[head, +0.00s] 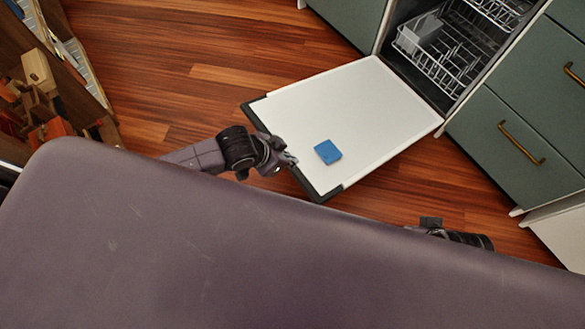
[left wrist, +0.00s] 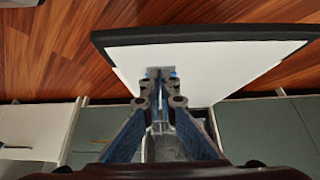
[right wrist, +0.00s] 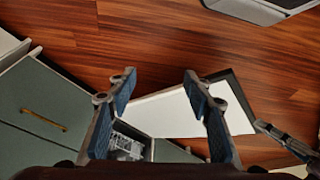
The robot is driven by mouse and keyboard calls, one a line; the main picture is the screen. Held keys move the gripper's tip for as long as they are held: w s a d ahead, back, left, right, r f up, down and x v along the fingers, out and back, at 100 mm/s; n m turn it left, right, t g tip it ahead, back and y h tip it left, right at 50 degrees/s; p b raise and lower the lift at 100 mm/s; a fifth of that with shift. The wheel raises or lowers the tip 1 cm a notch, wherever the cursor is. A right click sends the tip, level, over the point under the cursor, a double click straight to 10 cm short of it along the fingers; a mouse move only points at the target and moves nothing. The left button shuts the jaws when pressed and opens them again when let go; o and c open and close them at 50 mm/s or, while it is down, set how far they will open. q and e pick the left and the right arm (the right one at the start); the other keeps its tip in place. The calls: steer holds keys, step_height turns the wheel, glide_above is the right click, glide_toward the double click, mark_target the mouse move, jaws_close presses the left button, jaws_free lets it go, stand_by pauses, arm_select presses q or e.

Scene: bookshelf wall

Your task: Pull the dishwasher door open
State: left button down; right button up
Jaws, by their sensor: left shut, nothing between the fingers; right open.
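The dishwasher door (head: 380,100) is folded down and lies open, its white inner face up, with a dark outer edge. Its opening shows wire racks (head: 440,60) inside. A small blue block (head: 327,152) rests on the door's inner face near the outer edge. My left gripper (head: 290,160) is shut and empty, at the door's outer dark edge, close to the blue block; whether it touches the door I cannot tell. In the left wrist view its fingers (left wrist: 158,78) meet in front of the white door face (left wrist: 215,65). My right gripper (right wrist: 157,82) is open and empty; the door (right wrist: 165,112) shows beyond its fingers.
Green cabinets with brass handles (head: 521,143) stand right of the dishwasher. A wooden shelf (head: 45,75) with items is at the far left. Wooden floor (head: 190,60) is clear between the shelf and the door.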

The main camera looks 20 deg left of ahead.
mark_target(292, 169)
arm_select(q)
steer(key=f, duration=0.1)
steer(key=f+b, duration=0.1)
steer(key=f, duration=0.1)
steer(key=w+f+b, duration=0.1)
steer(key=shift+d+f, duration=0.4)
steer(key=shift+s+a+f+b, duration=0.1)
steer(key=shift+f+b, duration=0.1)
steer(key=shift+f, duration=0.25)
steer(key=shift+s+a+f+b, duration=0.1)
steer(key=shift+f+b, duration=0.05)
steer(key=shift+f, duration=0.35)
arm_select(e)
steer(key=w, duration=0.1)
steer(key=t, duration=0.1)
steer(key=w, duration=0.1)
steer(key=shift+w+a+r+t, duration=0.25)
steer(key=shift+w+a+t, duration=0.05)
steer(key=shift+a, duration=0.05)
